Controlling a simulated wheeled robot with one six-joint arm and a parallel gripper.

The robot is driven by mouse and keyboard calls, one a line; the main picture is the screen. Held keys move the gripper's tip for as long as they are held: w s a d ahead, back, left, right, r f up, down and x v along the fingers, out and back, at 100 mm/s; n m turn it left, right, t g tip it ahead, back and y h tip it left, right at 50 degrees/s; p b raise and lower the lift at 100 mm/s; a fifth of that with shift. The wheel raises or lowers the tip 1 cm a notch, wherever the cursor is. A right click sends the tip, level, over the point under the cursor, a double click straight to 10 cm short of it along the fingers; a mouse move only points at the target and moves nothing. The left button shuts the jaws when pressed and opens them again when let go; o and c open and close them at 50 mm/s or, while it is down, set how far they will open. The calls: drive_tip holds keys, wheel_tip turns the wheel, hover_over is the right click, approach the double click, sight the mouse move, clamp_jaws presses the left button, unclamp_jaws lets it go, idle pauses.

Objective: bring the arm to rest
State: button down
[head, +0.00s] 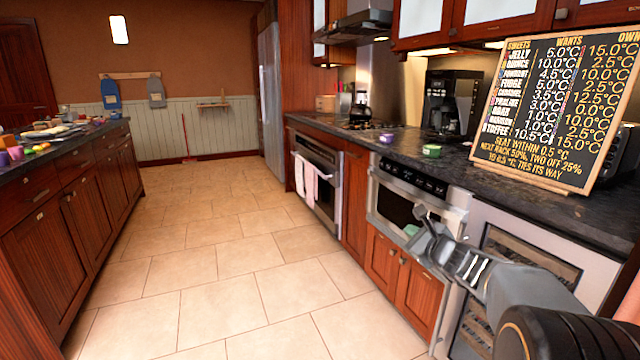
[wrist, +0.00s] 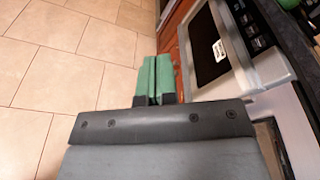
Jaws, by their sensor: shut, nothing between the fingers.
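My gripper (head: 411,231) is at the lower right of the head view, in front of the microwave drawer (head: 385,212) and beside its steel front. Its green fingers (wrist: 155,62) show in the wrist view, pressed together with nothing between them. The microwave drawer also shows in the wrist view (wrist: 208,45), to the right of the fingers, with a dark window and a white label. My forearm crosses the lower right of the head view and hides part of the cabinet fronts. I cannot tell whether the fingers touch the drawer.
An oven (head: 318,185) with towels is further back. The tiled floor (head: 220,260) is clear up to the left cabinets (head: 75,205).

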drive_tip(key=s+a+r+n+g+y+p, duration=0.2)
drive_tip(key=s+a+r+n+g+p, duration=0.6)
drive_tip(key=s+a+r+n+p, duration=0.55)
drive_tip(key=s+d+r+n+g+h+p, duration=0.2)
drive_tip(key=s+n+h+p, duration=0.1)
drive_tip(key=s+n+p, duration=0.3)
drive_tip(key=s+d+r+n+g+h+p, duration=0.1)
drive_tip(key=s+n+p, duration=0.4)
drive_tip(key=s, duration=0.5)
drive_tip(key=d+r+h+p, duration=0.1)
drive_tip(key=d+h, duration=0.1)
drive_tip(key=shift+s+n+g+h, duration=0.3)
drive_tip(key=shift+n+g, duration=0.05)
drive_tip(key=shift+g, duration=0.05)
